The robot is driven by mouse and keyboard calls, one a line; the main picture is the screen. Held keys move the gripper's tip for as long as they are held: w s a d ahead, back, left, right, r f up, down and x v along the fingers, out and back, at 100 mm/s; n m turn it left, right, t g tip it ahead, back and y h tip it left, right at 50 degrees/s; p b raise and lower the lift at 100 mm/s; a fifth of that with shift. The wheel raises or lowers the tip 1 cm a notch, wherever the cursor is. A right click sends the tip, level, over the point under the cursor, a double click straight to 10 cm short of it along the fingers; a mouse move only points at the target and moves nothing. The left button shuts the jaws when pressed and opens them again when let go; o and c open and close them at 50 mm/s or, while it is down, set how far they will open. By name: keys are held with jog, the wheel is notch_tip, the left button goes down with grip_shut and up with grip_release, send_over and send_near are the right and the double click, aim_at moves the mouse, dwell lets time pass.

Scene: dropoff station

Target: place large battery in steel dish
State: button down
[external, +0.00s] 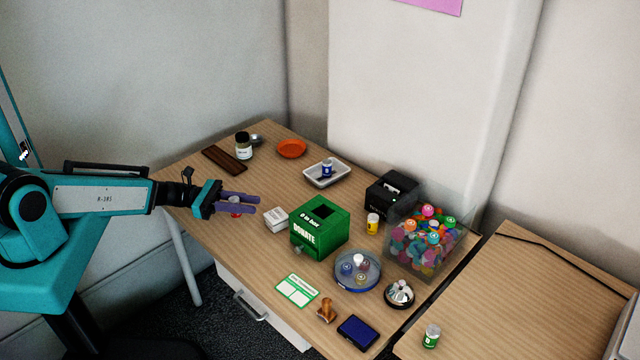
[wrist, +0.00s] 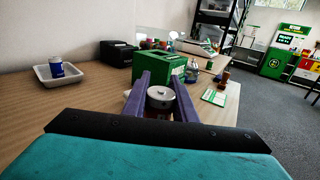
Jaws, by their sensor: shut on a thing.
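My gripper (external: 250,203), with purple fingers, is at the left edge of the wooden table. It is shut on a large battery (wrist: 159,97) with a round silver top and small raised terminal; a bit of its reddish body (external: 235,206) shows between the fingers. The fingers and wrist hide most of it. A shallow pale grey rectangular dish (external: 314,181), perhaps the steel dish, lies farther back to the right, apart from my gripper. A small blue cylinder (external: 327,168) stands in it. Both also show at left in the wrist view, the dish (wrist: 42,76) and cylinder (wrist: 56,67).
A white carton (external: 275,219) and green donation box (external: 320,230) stand just right of my gripper. A jar (external: 243,147), brown board (external: 224,160) and orange dish (external: 291,148) lie at the back. A clear bin of colourful items (external: 425,255) stands right. Bare table lies between gripper and grey dish.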

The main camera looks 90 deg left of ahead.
dwell(0.4)
jog(key=shift+w+a+f+b, duration=0.25)
jog(key=shift+w+a+b, duration=0.25)
jog(key=shift+b, duration=0.65)
jog(key=w+a+b, duration=0.1)
jog(key=w+b, duration=0.1)
jog(key=b, duration=0.1)
jog(key=w+a+b, duration=0.1)
jog(key=b, duration=0.2)
jog(key=w+a+b, duration=0.1)
jog(key=w+b, duration=0.1)
jog(key=b, duration=0.2)
jog(key=shift+w+a+f, duration=0.3)
jog(key=shift+w+a, duration=0.05)
jog(key=shift+a, duration=0.05)
jog(key=shift+w+a+b, duration=0.1)
jog(key=shift+a+b, duration=0.05)
jog(key=shift+b, duration=0.5)
jog(key=w+a+b, duration=0.1)
jog(key=b, duration=0.7)
jog(key=shift+w+a, duration=0.1)
jog(key=shift+w, duration=0.3)
send_over(295, 208)
jog(key=shift+f, duration=0.15)
jog(key=shift+f, duration=0.1)
jog(key=shift+f, duration=1.7)
